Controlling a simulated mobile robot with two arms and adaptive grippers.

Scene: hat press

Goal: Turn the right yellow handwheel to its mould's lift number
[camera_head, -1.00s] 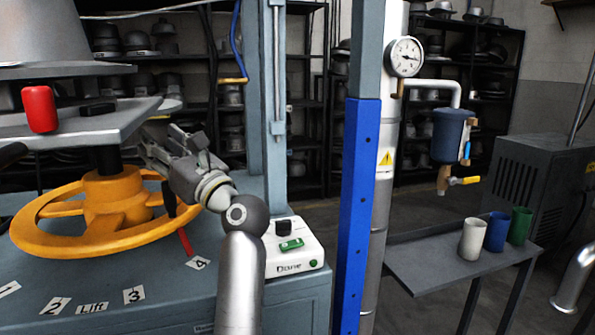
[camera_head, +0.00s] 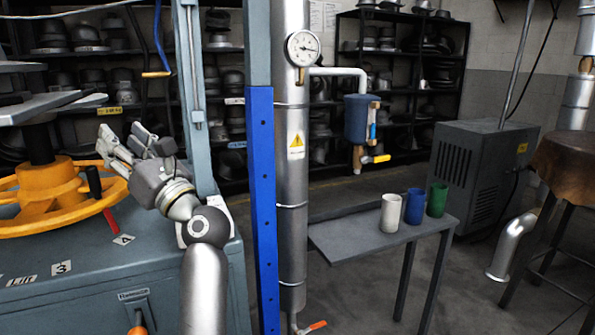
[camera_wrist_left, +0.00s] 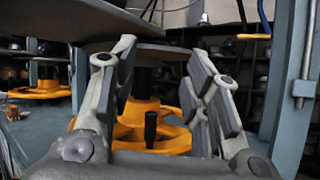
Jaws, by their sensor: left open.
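The yellow handwheel (camera_head: 62,214) is at the left edge of the head view, partly cut off. Its black upright handle (camera_head: 93,182) stands on the rim, with a red pointer (camera_head: 109,220) beside it, close to the "4" card (camera_head: 123,240). The "3" card (camera_head: 62,267) and "Lift" card (camera_head: 22,280) lie further left. My left gripper (camera_head: 118,143) is open and empty, above and right of the rim. In the left wrist view the wheel (camera_wrist_left: 160,143) and handle (camera_wrist_left: 150,126) show between its spread fingers, apart from them. The mould and its number are not visible.
A second yellow handwheel (camera_wrist_left: 42,90) is far left in the wrist view. A blue post (camera_head: 262,200) and steel pipe (camera_head: 291,180) stand right of my left arm. A side table (camera_head: 340,235) holds white, blue and green cups.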

